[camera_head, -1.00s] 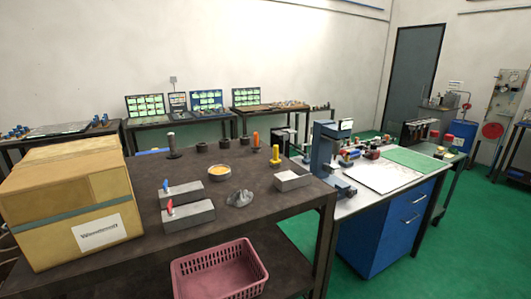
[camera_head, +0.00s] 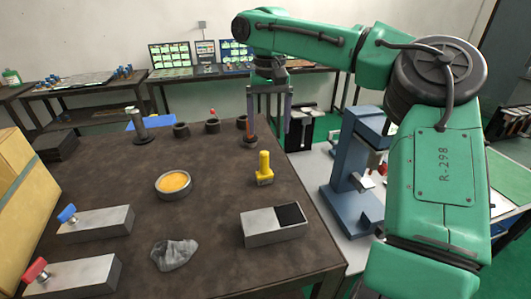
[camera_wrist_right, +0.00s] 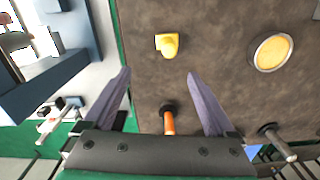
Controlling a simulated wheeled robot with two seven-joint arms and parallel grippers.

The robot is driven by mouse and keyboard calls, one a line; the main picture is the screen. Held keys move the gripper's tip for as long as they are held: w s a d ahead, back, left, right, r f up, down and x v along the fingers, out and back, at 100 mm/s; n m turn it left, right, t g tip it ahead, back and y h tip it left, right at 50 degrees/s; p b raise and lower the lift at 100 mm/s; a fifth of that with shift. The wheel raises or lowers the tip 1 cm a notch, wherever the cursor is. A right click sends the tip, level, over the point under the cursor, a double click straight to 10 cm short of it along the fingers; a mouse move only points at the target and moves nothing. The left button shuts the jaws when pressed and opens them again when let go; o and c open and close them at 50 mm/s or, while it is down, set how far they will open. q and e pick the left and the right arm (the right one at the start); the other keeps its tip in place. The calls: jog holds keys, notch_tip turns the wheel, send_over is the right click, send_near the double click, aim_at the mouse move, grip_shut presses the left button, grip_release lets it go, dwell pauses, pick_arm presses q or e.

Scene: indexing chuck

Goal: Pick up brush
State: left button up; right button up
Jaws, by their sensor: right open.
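An upright tool with an orange handle (camera_wrist_right: 168,122) and a dark round end stands at the table's back edge; it looks most like the brush, though its bristles cannot be made out. In the head view it (camera_head: 250,126) is partly hidden by my right gripper (camera_head: 268,128). That gripper is open, fingers pointing down, at the tool. In the right wrist view the tool shows between the spread fingers (camera_wrist_right: 158,74), with no contact visible. A yellow upright piece (camera_head: 264,168) stands nearer on the table. My left gripper is out of view.
The dark table (camera_head: 215,215) also holds a round dish of yellow stuff (camera_head: 174,183), grey blocks (camera_head: 97,221), a crumpled grey cloth (camera_head: 174,254) and a dark-handled tool (camera_head: 139,126). A cardboard box (camera_head: 20,190) is at left. A blue press (camera_head: 352,170) stands right of the table.

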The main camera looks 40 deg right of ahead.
jog(key=p, duration=0.1)
send_over(264, 170)
notch_tip(264, 170, down, 5)
jog(key=shift+a+f, duration=0.1)
jog(key=shift+f, duration=0.1)
jog(key=f+p, duration=0.1)
jog(key=f, duration=0.1)
jog(key=d+f, duration=0.1)
jog(key=f, duration=0.2)
jog(key=w+f+p, duration=0.1)
jog(key=f, duration=0.1)
jog(key=shift+d+f+p, duration=0.2)
jog(key=shift+p, duration=0.15)
jog(key=shift+a+f, duration=0.15)
jog(key=shift+f, duration=0.15)
jog(key=shift+a, duration=0.1)
jog(key=shift+f, duration=0.1)
jog(key=c, duration=1.4)
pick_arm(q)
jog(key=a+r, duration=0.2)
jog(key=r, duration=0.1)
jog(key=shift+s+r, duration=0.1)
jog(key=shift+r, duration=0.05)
